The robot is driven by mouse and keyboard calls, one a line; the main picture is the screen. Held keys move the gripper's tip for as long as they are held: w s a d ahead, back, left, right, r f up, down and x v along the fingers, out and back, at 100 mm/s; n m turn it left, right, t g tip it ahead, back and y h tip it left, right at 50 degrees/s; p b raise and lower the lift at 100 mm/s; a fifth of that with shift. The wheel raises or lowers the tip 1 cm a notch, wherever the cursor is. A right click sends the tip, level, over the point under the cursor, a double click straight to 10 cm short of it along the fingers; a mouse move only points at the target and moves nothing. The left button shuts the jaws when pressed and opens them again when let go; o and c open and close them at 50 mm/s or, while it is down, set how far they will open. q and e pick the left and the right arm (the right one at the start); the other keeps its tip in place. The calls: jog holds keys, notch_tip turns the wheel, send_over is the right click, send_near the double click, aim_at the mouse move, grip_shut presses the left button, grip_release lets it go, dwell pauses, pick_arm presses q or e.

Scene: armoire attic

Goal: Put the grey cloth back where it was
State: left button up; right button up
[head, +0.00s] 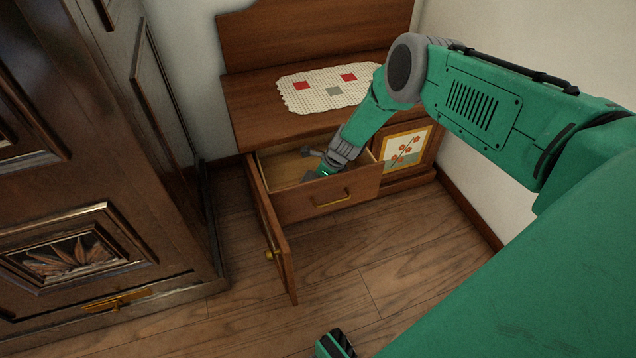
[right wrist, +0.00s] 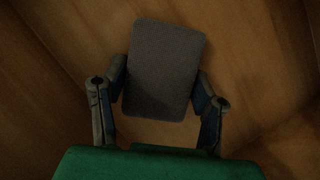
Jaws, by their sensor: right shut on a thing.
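The grey cloth (right wrist: 163,68) is a flat dark grey rectangle with rounded corners. In the right wrist view it sits between the two fingers of my right gripper (right wrist: 160,85), which is shut on it. In the head view my right gripper (head: 317,165) reaches down into the open drawer (head: 330,203). The cloth is hard to make out there. A whitish mat (head: 312,100) with two red squares and one grey square lies on the wooden cabinet top (head: 255,105).
A cabinet door (head: 273,240) with a brass knob stands open left of the drawer. A panel with a flower picture (head: 405,149) is at its right. A dark carved armoire (head: 90,180) fills the left. The wooden floor (head: 350,270) in front is clear.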

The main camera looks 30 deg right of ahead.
jog(key=o, duration=1.1)
jog(key=shift+d+f, duration=0.15)
jog(key=shift+r, duration=0.2)
jog(key=p+v, duration=0.6)
jog(key=v, duration=0.6)
